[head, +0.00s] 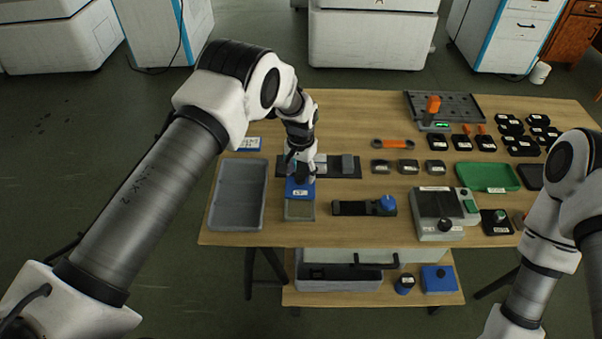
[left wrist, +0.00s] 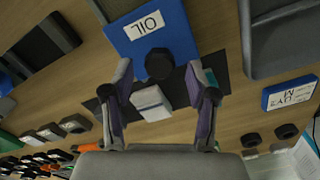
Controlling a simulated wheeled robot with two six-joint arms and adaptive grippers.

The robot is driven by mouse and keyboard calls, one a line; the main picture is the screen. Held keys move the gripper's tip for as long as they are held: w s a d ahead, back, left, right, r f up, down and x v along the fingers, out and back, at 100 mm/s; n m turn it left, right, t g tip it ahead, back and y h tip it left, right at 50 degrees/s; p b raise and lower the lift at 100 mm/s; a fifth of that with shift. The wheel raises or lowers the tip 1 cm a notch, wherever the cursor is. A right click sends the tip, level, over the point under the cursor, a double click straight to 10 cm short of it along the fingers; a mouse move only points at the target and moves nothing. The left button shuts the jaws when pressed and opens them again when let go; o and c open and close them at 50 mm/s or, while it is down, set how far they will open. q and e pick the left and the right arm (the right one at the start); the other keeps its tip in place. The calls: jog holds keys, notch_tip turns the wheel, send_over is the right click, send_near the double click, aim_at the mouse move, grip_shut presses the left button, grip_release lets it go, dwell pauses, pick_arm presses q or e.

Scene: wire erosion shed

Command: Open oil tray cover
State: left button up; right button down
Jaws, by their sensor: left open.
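The blue oil tray cover (head: 299,190) lies at the left middle of the table; its white label reads OIL in the left wrist view (left wrist: 182,42). A grey-rimmed tray (head: 300,218) with a dull yellowish inside shows in front of the cover. A round black knob (left wrist: 159,63) stands at the cover's edge nearest the wrist camera. My left gripper (head: 300,174) is over the cover's back edge. Its fingers are open, one on each side of the knob in the left wrist view (left wrist: 159,75), with gaps showing. My right gripper is outside the views.
A large empty grey bin (head: 238,222) stands left of the tray. A dark strip with light blocks (head: 346,165) lies behind. A black piece with a blue knob (head: 386,204) and a grey device (head: 437,232) are to the right. Bare wood lies between them.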

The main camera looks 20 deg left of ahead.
aim_at(301, 175)
pick_arm(q)
notch_tip(301, 175, up, 11)
jog(key=shift+w, duration=0.2)
jog(key=shift+f, duration=0.1)
jog(key=shift+s, duration=0.1)
